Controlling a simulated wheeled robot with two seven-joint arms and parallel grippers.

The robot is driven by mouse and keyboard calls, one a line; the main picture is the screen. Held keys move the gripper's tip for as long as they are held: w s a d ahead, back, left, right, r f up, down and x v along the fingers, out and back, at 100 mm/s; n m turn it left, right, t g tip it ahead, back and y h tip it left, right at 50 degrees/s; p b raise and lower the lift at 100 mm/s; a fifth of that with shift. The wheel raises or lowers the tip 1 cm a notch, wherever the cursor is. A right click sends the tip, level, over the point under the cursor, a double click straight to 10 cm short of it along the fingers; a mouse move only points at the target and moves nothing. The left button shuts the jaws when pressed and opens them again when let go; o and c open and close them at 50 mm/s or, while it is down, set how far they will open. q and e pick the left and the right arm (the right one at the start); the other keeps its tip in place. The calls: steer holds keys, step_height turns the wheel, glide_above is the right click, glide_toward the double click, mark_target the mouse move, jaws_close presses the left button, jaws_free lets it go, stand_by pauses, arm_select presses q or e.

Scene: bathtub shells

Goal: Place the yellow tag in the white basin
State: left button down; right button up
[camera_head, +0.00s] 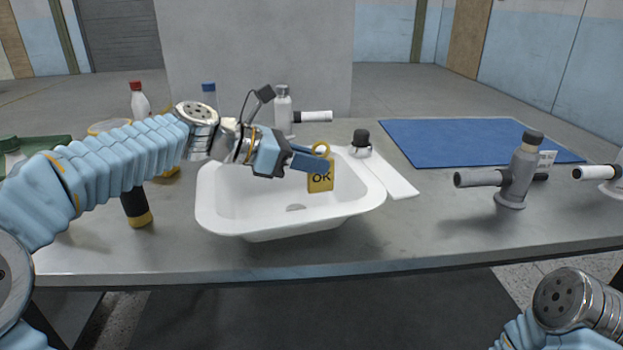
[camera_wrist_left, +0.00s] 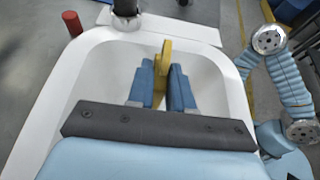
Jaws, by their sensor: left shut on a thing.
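The yellow tag (camera_head: 320,178), marked "OK" with a ring on top, hangs upright from my left gripper (camera_head: 314,160). In the left wrist view the tag (camera_wrist_left: 165,62) shows edge-on between the two blue fingers of the gripper (camera_wrist_left: 163,80), which are shut on it. The white basin (camera_head: 225,212) stands on the grey table, and its wall also shows in the left wrist view (camera_wrist_left: 60,120). The tag is over the right part of the basin in the head view; I cannot tell whether it touches the basin. My right gripper is out of view; only part of my right arm shows.
A blue mat (camera_head: 470,140) lies at the back right of the table (camera_head: 420,240). A grey fitting (camera_head: 516,175) stands right of the basin. A white board (camera_head: 385,176) lies by its right rim. Bottles and a dark, yellow-based tool (camera_head: 136,207) are at left. The front right is clear.

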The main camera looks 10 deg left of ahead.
mark_target(312, 193)
arm_select(q)
steer(key=shift+f+b, duration=0.3)
steer(key=shift+f, duration=1.25)
steer(key=shift+f, duration=0.15)
steer(key=c, duration=1)
jaws_free()
steer(key=shift+r, duration=0.2)
steer(key=v, duration=1.2)
